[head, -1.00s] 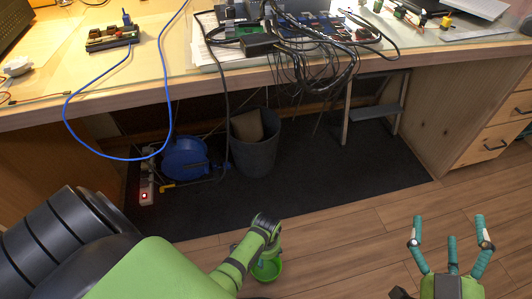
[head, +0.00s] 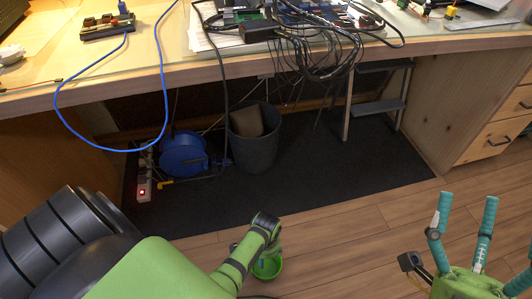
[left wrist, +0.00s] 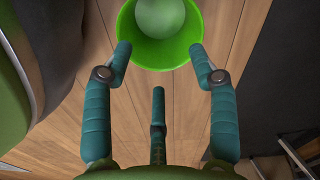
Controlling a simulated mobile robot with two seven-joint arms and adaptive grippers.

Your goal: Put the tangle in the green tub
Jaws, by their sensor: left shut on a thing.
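The tangle of black cables (head: 322,62) lies on the desk among circuit boards, with loops hanging over the front edge. The green tub (head: 267,268) is low in front of the desk, over the wood floor. In the left wrist view the tub (left wrist: 126,20) shows between the fingertips, with a pale round patch inside that I cannot identify. My left gripper (left wrist: 159,50) is shut on the tub at its rim; in the head view my forearm partly hides it. My right gripper (head: 466,205) is at the lower right, fingers spread and empty, well away from the tangle.
Under the desk (head: 100,100) stand a grey bin (head: 254,155), a blue cable reel (head: 184,154) and a step stool (head: 377,108) on a dark mat (head: 330,190). A blue cable (head: 95,143) droops from the desk at left. Wood floor is clear in front.

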